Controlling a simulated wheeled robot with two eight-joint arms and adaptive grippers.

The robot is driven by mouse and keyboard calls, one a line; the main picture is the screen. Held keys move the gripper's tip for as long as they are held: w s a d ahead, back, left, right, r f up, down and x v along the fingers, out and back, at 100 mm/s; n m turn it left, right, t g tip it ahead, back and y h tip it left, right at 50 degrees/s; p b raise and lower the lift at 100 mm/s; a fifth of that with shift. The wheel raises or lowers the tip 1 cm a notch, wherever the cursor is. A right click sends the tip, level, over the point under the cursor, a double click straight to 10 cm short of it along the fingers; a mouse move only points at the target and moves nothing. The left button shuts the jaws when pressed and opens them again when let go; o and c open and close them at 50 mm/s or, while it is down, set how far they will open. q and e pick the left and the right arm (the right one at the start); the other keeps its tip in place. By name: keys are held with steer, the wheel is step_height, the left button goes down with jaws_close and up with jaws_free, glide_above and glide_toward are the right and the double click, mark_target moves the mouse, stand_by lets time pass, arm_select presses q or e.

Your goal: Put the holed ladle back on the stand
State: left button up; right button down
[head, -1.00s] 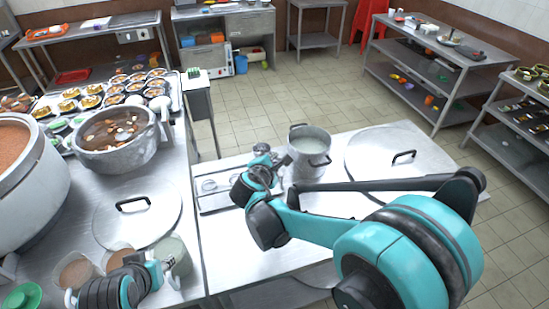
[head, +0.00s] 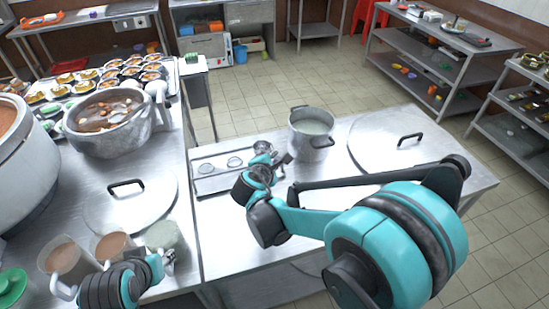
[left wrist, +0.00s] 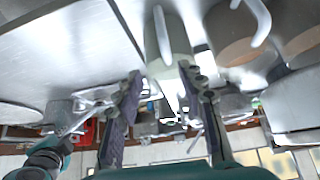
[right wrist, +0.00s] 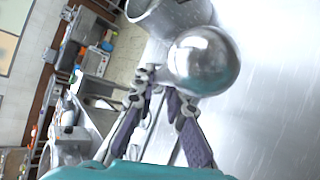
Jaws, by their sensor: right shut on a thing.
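The ladle's shiny round metal bowl (right wrist: 203,62) shows in the right wrist view, just beyond my right gripper (right wrist: 160,84). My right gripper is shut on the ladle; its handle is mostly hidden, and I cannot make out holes. In the head view the right gripper (head: 274,163) is over the right part of the stand (head: 207,186), a low metal rack with round places, partly hidden by my arm. My left gripper (head: 165,262) is open and empty near a pale greenish mug (head: 165,238), which also shows in the left wrist view (left wrist: 166,42).
A steel pot (head: 312,138) with pale congee stands right of the stand. A large flat lid (head: 390,146) lies further right and another lid (head: 130,208) lies left. Two brown-filled mugs (head: 68,256) and a large stockpot (head: 112,130) are left. The table's front right is bare.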

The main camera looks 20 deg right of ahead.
steer(key=shift+f+b, duration=0.35)
stand_by(0.6)
steer(key=c, duration=1.5)
jaws_free()
steer(key=shift+o, duration=0.2)
steer(key=v, duration=1.2)
